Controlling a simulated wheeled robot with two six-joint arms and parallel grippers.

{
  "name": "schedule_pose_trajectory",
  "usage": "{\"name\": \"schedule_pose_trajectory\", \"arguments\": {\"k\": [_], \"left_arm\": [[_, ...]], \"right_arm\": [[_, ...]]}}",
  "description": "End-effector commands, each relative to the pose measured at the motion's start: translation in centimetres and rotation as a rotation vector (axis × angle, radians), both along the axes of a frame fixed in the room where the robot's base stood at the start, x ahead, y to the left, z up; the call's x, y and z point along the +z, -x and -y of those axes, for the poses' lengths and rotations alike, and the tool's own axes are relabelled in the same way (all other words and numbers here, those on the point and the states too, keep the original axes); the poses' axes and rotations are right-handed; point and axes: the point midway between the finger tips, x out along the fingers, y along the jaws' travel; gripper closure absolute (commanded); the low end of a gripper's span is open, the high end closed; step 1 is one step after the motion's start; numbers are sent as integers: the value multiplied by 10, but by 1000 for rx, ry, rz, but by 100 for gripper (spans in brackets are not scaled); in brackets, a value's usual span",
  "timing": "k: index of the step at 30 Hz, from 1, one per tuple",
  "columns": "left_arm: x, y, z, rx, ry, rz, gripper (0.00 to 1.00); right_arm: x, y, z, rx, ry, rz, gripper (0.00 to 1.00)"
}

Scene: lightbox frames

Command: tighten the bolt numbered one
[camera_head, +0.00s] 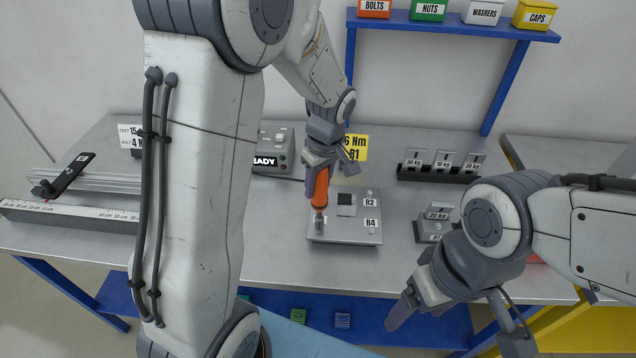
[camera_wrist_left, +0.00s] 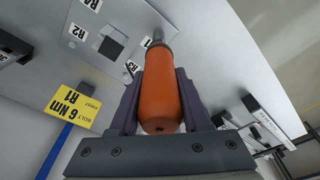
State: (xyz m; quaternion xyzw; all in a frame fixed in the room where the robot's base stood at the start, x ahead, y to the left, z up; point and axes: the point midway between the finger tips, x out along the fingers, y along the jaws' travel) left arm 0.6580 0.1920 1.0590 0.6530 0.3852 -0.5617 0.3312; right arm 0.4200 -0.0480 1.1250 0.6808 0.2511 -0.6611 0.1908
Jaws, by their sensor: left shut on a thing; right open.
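My left gripper (camera_head: 322,165) is shut on the orange handle of a driver tool (camera_head: 320,188). In the left wrist view the orange handle (camera_wrist_left: 161,92) sits between both fingers, its grey shaft pointing away from the gripper. In the head view the tool is near upright over the lower left part of a grey bolt plate (camera_head: 345,238). Whether its tip touches a bolt I cannot tell. Labels R2 and R4 show on the plate's right side; the tool partly covers the left side, including bolt one. My right gripper (camera_head: 414,300) is open and empty at the front right.
A yellow sign (camera_head: 356,147) reading 6 Nm R1 stands behind the plate. A grey box marked READY (camera_head: 272,150) is left of it.

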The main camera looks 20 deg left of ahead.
Motion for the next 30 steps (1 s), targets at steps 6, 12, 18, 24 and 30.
{"name": "schedule_pose_trajectory", "arguments": {"k": [6, 12, 18, 24, 30], "left_arm": [[1, -1, 0, 0, 0, 2, 100], [1, 0, 0, 0, 0, 2, 100], [-1, 0, 0, 0, 0, 2, 100], [-3, 0, 0, 0, 0, 2, 100], [-6, 0, 0, 0, 0, 2, 100]], "right_arm": [[-1, 0, 0, 0, 0, 0, 22], [0, 0, 0, 0, 0, 0, 22], [-2, 0, 0, 0, 0, 0, 22], [-4, 0, 0, 0, 0, 0, 22], [-6, 0, 0, 0, 0, 0, 22]]}}
